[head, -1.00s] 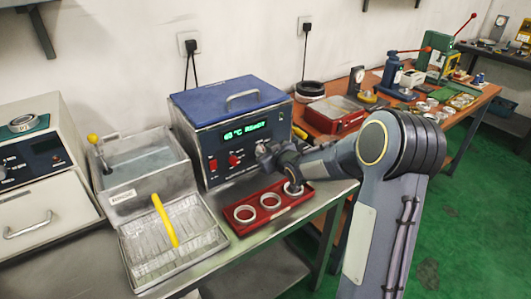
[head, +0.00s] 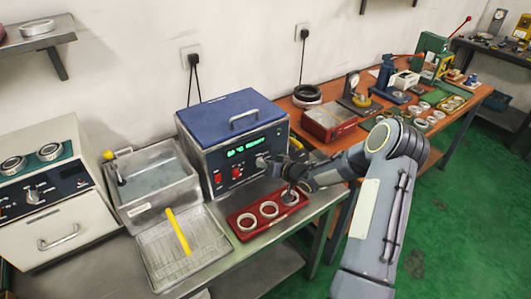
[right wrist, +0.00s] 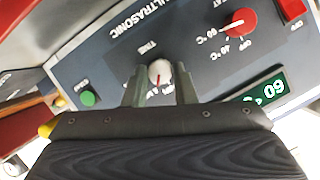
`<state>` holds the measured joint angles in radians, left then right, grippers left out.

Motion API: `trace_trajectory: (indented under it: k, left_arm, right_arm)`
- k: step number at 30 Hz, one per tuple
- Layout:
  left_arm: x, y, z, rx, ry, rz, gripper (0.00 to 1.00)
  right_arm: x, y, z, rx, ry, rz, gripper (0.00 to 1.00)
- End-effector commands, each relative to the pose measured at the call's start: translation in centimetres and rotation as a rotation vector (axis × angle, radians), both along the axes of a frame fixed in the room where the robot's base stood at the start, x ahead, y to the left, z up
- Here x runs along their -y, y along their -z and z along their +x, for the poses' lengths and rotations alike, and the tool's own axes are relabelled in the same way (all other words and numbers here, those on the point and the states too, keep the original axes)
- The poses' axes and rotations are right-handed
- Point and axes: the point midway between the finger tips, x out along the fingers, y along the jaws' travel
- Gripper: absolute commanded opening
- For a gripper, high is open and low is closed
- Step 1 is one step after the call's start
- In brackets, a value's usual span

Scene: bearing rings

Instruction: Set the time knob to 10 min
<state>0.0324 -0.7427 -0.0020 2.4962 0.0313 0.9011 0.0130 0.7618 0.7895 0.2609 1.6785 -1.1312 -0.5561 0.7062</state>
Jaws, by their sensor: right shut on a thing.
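The time knob (right wrist: 159,73) is a small pale knob with a red pointer line, under the word TIME on the dark ULTRASONIC panel (right wrist: 115,55) in the right wrist view. My right gripper (right wrist: 160,84) has one finger on each side of it and is shut on it. The fingers partly cover the scale marks, so I cannot read the setting. In the head view my right gripper (head: 281,166) is at the right part of the front of the blue-lidded cleaner (head: 232,112), and hides the knob. My left gripper is not in view.
A red temperature knob (right wrist: 241,23), a green start button (right wrist: 88,97) and a green display (right wrist: 262,92) share the panel. A red tray (head: 243,233) with three rings lies below my right gripper. A wire basket (head: 160,268) with a yellow handle stands left of it.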

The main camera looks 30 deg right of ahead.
Motion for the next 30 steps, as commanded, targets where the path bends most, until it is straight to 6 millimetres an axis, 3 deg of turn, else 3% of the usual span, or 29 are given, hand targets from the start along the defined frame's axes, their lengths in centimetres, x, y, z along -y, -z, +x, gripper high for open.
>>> trace_trajectory:
  k: [1,3,10,30]
  left_arm:
    - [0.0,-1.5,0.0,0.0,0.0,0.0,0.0]
    - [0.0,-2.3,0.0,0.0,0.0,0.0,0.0]
    - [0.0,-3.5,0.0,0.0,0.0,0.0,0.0]
    - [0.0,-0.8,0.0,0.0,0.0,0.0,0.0]
  right_arm:
    - [0.2,-0.6,0.0,-0.005,0.002,0.047,0.01]
    - [0.2,-0.4,0.0,-0.01,0.003,0.113,0.01]
    - [0.4,0.1,0.0,-0.025,0.0,0.327,0.01]
    - [0.6,0.9,0.1,-0.071,0.001,0.91,0.01]
